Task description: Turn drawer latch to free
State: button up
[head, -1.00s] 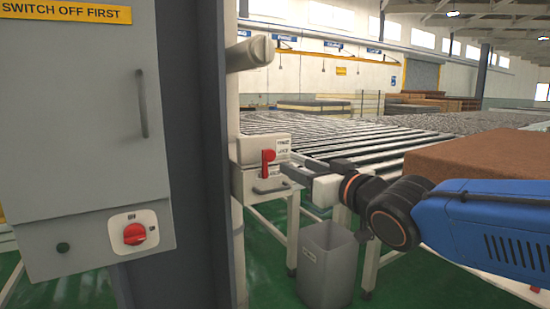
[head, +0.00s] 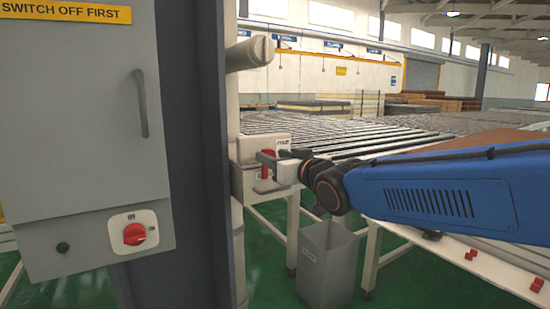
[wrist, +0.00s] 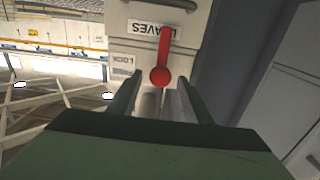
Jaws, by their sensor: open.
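The red drawer latch (head: 266,172) is on the front of a pale box (head: 247,184) at the end of the roller conveyor. In the wrist view the latch (wrist: 165,50) is a red lever with a round end, beside a LOCK label. My gripper (head: 268,158) is at the latch. In the wrist view my gripper (wrist: 157,92) is open, with one finger on each side of the latch's round end. I cannot tell whether the fingers touch it. My gripper partly covers the latch and drawer front in the head view.
A grey cabinet (head: 70,140) with a red rotary switch (head: 134,234) and a dark post (head: 199,150) stand close at left. A grey bin (head: 327,265) is on the green floor below my arm. The roller conveyor (head: 370,135) stretches behind.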

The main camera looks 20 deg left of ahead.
grip_shut()
jog(key=shift+m, duration=0.4)
jog(key=m, duration=0.8)
jog(key=shift+w+f+m, duration=0.1)
jog(key=shift+m, duration=0.2)
jog(key=m, duration=0.8)
jog(key=shift+d+f, duration=0.1)
jog(key=shift+f, duration=0.05)
jog(key=shift+m, duration=0.4)
